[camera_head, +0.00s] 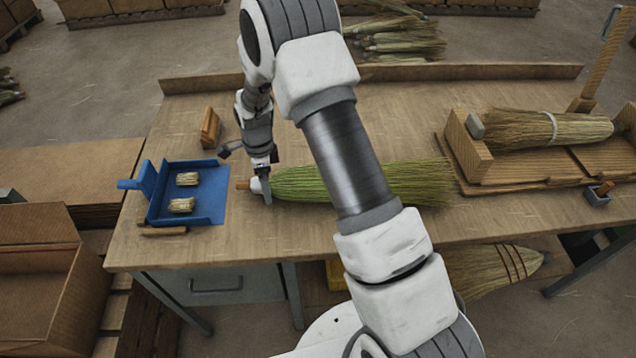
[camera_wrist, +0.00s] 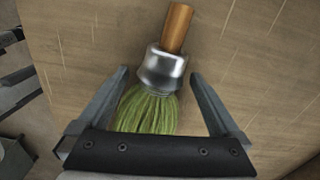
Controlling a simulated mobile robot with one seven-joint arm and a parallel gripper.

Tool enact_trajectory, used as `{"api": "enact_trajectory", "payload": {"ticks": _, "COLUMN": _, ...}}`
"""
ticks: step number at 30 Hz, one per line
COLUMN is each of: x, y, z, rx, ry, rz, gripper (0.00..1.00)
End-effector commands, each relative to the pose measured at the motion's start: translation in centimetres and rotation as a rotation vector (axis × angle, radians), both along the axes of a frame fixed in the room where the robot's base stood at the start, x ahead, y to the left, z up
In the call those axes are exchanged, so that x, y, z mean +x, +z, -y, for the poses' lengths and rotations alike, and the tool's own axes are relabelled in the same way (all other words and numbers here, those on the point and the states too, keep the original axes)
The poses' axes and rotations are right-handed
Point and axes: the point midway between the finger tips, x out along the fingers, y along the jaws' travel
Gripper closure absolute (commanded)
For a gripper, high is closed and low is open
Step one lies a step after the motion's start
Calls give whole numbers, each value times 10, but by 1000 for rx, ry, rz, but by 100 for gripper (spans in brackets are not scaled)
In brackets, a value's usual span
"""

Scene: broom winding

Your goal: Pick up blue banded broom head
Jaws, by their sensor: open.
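A broom head (camera_head: 300,184) with green bristles lies flat on the workbench, its short wooden stub pointing left. In the wrist view the broom head (camera_wrist: 147,112) shows a silvery metal collar and the wooden stub. I see no blue band on it; my arm hides its middle in the head view. My gripper (camera_head: 264,188) is at the collar end. In the wrist view my gripper (camera_wrist: 160,74) is open, one finger on each side of the collar and upper bristles, with gaps on both sides. Whether the fingers are level with it I cannot tell.
A blue tray (camera_head: 208,214) with two small straw bundles stands left of the broom head. A wooden block (camera_head: 210,128) stands behind. A wooden cradle (camera_head: 468,150) at right holds a white-banded broom (camera_head: 580,128). The front middle of the workbench (camera_head: 270,238) is clear.

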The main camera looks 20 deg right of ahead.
Motion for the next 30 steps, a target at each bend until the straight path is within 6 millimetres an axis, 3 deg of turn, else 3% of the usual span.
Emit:
{"api": "enact_trajectory", "payload": {"ticks": 6, "x": 0, "y": -1, "z": 0, "rx": 0, "ry": 0, "rz": 0, "gripper": 0}}
{"api": "enact_trajectory", "payload": {"ticks": 23, "x": 0, "y": -1, "z": 0, "rx": 0, "ry": 0, "rz": 1, "gripper": 100}}
{"api": "enact_trajectory", "payload": {"ticks": 30, "x": 0, "y": 0, "z": 0, "rx": 0, "ry": 0, "rz": 1, "gripper": 100}}
